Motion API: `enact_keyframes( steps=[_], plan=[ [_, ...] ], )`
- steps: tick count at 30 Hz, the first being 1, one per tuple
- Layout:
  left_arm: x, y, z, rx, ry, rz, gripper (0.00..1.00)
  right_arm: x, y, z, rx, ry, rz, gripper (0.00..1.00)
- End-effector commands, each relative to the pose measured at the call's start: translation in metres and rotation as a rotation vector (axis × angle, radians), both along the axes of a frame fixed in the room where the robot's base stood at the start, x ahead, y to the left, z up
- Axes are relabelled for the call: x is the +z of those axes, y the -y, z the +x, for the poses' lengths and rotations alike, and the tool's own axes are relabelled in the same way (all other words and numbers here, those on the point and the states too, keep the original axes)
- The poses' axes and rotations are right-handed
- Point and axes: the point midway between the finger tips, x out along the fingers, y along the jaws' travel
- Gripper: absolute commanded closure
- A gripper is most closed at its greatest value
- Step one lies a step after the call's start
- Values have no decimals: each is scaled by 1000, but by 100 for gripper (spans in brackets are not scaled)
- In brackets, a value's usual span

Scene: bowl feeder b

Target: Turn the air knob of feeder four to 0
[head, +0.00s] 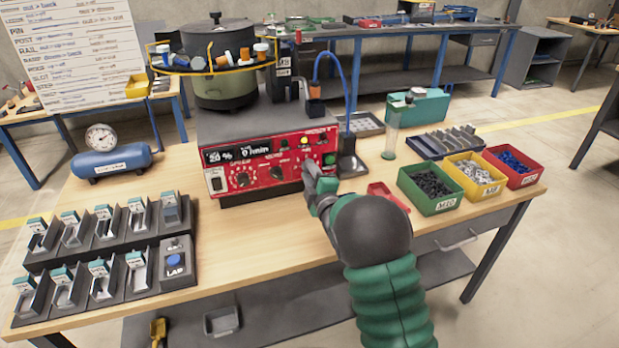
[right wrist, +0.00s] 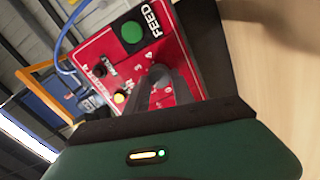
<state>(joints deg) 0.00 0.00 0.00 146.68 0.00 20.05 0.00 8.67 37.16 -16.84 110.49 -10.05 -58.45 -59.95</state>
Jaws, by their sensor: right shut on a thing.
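The feeder's red control panel (head: 265,160) faces me on the bench, with a lit display reading about 20 % and 0 /min. Two black knobs, left (head: 242,180) and middle (head: 277,172), are in plain view. My right gripper (head: 314,174) is at the panel's right part, below the green FEED button (head: 329,159). In the right wrist view its fingers (right wrist: 158,74) come together against the red panel (right wrist: 120,62), below the green button (right wrist: 131,32). They are shut on a small knob, apparently the air knob, which they mostly hide; its pointer cannot be read. My left gripper is out of view.
The feeder bowl (head: 218,62) stands above the panel. Green (head: 432,204), yellow (head: 480,192) and red (head: 522,180) part bins stand at the right. A gauge on a blue tank (head: 112,161) and dark racks (head: 110,282) are at the left.

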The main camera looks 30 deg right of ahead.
Motion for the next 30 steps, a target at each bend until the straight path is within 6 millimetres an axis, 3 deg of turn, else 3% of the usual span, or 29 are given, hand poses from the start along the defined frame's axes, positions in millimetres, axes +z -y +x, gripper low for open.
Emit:
enact_keyframes(
  steps=[1, 30],
  plan=[
    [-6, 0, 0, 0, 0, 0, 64, -8, -1, -1, 0, -20, -40, 100],
    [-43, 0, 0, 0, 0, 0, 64, -8, 0, -1, 2, -221, -878, 100]
  ],
)
